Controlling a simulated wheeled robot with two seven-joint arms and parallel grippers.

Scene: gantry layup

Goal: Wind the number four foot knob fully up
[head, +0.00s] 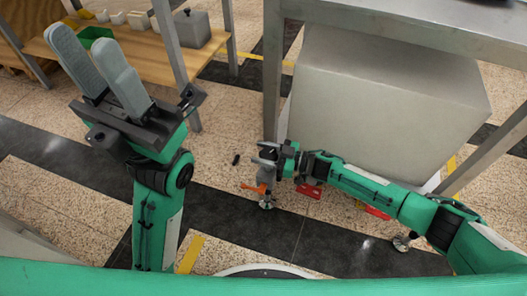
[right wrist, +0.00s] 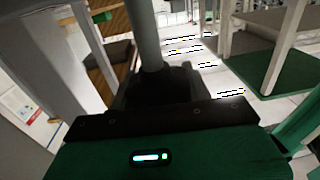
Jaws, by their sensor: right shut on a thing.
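My right gripper (head: 264,158) is low beside the steel frame's leg (head: 272,85), at a levelling foot (head: 266,204) on the floor. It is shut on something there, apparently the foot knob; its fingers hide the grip. An orange part (head: 256,188) shows just below the fingers, above the foot's round pad. No number is readable on the foot. In the right wrist view a grey post-like shape (right wrist: 145,35) rises behind a dark block; the knob cannot be made out. My left gripper (head: 98,62) is raised close to the camera, its two grey fingers apart and empty.
A large grey box (head: 375,95) stands under the steel table (head: 420,25). Red parts (head: 308,191) lie low near my right arm. Another foot (head: 402,242) stands at lower right. A wooden shelf (head: 135,52) holds several small items at upper left.

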